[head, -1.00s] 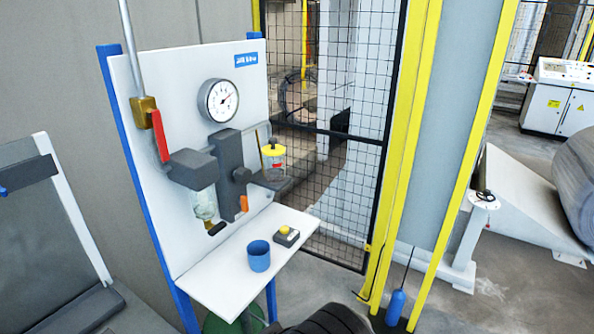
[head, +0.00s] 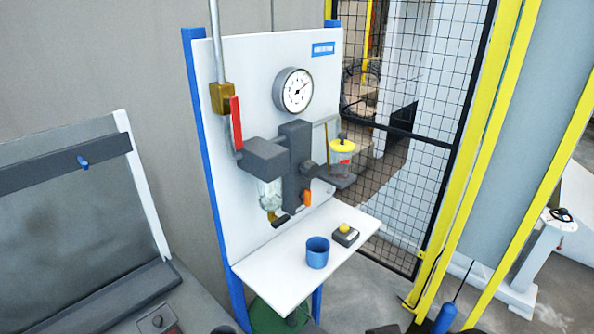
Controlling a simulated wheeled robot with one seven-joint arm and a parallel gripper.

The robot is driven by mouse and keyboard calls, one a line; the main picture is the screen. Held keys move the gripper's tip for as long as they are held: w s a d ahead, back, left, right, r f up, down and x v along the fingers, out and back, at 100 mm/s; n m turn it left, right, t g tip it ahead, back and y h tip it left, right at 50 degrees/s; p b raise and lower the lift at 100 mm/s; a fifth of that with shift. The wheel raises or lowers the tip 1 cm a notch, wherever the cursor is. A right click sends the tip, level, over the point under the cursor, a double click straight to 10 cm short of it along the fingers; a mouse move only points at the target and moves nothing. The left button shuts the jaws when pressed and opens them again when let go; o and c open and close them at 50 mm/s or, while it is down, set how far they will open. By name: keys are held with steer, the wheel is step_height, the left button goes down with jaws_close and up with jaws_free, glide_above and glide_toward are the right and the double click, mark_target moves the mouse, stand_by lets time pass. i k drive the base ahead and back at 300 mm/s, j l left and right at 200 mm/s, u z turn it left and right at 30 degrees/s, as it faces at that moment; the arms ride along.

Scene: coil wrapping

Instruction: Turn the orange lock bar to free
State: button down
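The orange lock bar (head: 307,198) is a small upright piece on the lower right side of the dark grey regulator block (head: 295,165), which is mounted on a white panel (head: 225,110). It stands just above the white shelf. A round dark knob (head: 310,169) sits above it on the block. My gripper is not in view, and nothing touches the lock bar.
A red-handled valve (head: 236,122), gauge (head: 295,90), clear bowl (head: 270,194) and yellow-topped cup (head: 342,155) surround the block. A blue cup (head: 317,252) and yellow-button box (head: 346,234) stand on the shelf (head: 275,272). Mesh fence (head: 415,110) stands right.

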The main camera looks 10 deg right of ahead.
mark_target(306, 195)
steer(key=i+l+u, duration=0.1)
steer(key=u, duration=0.35)
steer(key=i+l+u, duration=0.1)
steer(key=u, duration=0.35)
steer(key=i+l+u, duration=0.1)
steer(key=u, duration=0.35)
